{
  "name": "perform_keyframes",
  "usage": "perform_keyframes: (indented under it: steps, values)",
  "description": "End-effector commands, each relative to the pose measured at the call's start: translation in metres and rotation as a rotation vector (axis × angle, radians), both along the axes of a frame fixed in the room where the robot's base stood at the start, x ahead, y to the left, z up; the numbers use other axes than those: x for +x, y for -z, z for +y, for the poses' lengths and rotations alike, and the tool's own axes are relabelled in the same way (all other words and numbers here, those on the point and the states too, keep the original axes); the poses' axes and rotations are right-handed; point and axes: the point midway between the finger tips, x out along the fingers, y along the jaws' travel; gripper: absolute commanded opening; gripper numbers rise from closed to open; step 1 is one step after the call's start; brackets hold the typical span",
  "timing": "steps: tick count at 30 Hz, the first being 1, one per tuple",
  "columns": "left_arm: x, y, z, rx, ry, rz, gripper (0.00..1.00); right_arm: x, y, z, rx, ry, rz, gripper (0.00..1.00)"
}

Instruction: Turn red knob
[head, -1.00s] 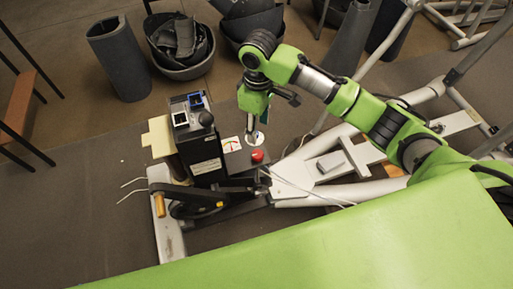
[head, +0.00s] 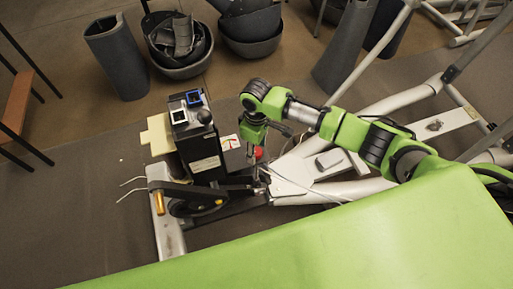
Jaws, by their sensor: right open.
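The red knob (head: 258,153) sits on the dark panel of the elliptical machine, just right of the white label with the dial drawing (head: 229,142). It is partly hidden behind my right gripper. My right gripper (head: 253,156) comes down from above and points at the panel, with its fingers in front of and beside the knob. The gripper is open; whether its fingers touch the knob I cannot tell. My left gripper is not in view.
A black box (head: 203,150) with a joystick and blue-framed switch stands left of the knob. A flywheel (head: 195,204) lies in front. White frame tubes (head: 350,188) run right. Grey bins (head: 180,45) and a rolled mat (head: 116,58) stand at the back.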

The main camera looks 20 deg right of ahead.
Motion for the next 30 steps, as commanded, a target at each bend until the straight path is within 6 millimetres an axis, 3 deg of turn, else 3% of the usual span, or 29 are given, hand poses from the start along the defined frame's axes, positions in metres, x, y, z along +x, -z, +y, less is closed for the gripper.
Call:
perform_keyframes:
  steps: [4, 9, 20, 30]
  values:
    - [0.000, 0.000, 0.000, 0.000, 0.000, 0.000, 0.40, 0.000, 0.000, 0.000, 0.000, 0.000, 0.000, 0.45]
    - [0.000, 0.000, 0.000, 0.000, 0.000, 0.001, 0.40, 0.000, 0.000, 0.000, 0.001, 0.000, 0.001, 0.06]
    - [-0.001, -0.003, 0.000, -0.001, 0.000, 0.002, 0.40, 0.000, -0.001, 0.000, 0.001, -0.032, 0.001, 0.07]
    - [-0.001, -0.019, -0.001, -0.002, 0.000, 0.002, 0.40, 0.000, -0.003, 0.000, 0.001, -0.242, 0.002, 0.07]
